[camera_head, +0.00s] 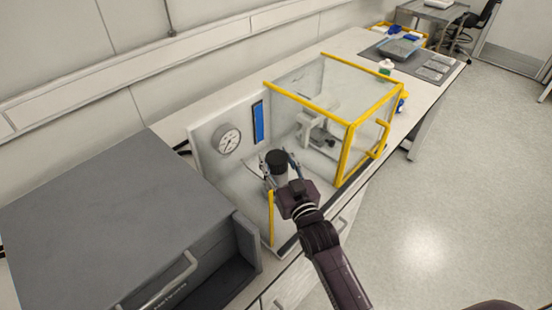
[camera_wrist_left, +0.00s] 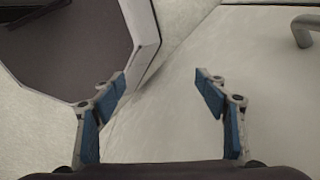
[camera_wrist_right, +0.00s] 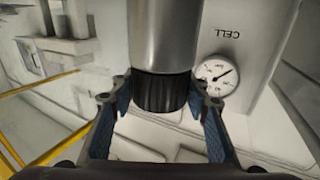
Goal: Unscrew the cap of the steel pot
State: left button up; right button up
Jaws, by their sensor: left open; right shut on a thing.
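The steel pot (camera_wrist_right: 165,30) shows large in the right wrist view, with its black cap (camera_wrist_right: 160,97) at the lower end in that picture. In the head view the dark cap (camera_head: 277,157) is on top of the upright pot, in front of the gauge panel. My right gripper (camera_head: 279,167) has its blue-padded fingers on either side of the cap and is shut on it; the fingers also show in the right wrist view (camera_wrist_right: 160,88). The pot's lower part is partly hidden by my right gripper. My left gripper (camera_wrist_left: 160,79) is open and empty; it is outside the head view.
A white panel with a round gauge (camera_head: 227,140) stands behind the pot. A clear, yellow-framed enclosure (camera_head: 345,128) stands just to the right. A large grey box-shaped machine (camera_head: 110,215) is at the left. A dark mat (camera_head: 412,60) with several items lies at the bench's far end.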

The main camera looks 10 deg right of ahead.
jog(key=c, duration=0.7)
jog(key=o, duration=1.6)
jog(key=shift+o, duration=0.2)
jog(key=s+d, duration=0.1)
jog(key=s, duration=1.1)
jog(key=shift+d, duration=0.3)
